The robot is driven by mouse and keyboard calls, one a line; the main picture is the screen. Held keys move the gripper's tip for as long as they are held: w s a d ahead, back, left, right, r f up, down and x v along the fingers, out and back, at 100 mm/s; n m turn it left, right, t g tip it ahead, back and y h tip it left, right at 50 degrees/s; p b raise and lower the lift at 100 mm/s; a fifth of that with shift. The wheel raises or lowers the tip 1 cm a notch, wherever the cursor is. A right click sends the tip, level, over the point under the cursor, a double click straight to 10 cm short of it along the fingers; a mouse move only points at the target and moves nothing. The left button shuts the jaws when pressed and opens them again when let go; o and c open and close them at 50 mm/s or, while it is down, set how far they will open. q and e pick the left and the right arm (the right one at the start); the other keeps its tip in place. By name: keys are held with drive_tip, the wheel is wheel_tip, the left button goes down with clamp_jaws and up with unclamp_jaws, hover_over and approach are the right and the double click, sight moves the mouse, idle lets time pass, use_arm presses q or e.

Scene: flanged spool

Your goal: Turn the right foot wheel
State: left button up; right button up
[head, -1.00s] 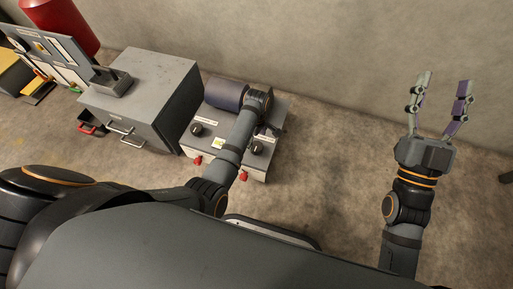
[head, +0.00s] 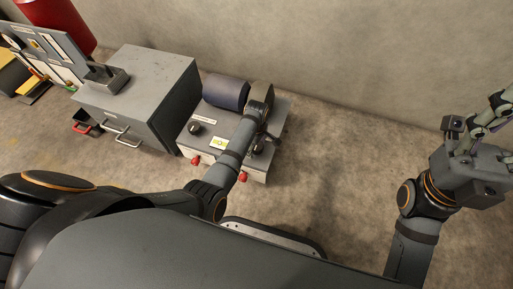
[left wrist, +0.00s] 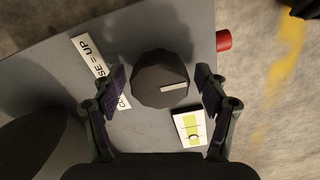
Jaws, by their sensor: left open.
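A grey box with a dark cylinder (head: 226,91) on top stands on the floor in the head view. The right foot wheel (head: 257,148), a black knob, is on its top near the front right. In the left wrist view this knob (left wrist: 160,78) is faceted and has a pale mark. My left gripper (head: 264,127) is over it, and in the left wrist view its open fingers (left wrist: 162,82) stand either side of the knob, with gaps visible. My right gripper (head: 482,128) is at the right edge, away from the box; its fingers overlap and are partly cut off.
A second black knob (head: 195,128) is at the box's left. A green-yellow level sticker (left wrist: 190,128) and a "= UP" label (left wrist: 92,58) lie beside the right knob. Red knobs (head: 244,176) show at the front. A grey drawer cabinet (head: 150,85) stands left.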

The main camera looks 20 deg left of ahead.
use_arm(q)
drive_tip(key=shift+c, duration=0.4)
drive_tip(key=c, duration=1.1)
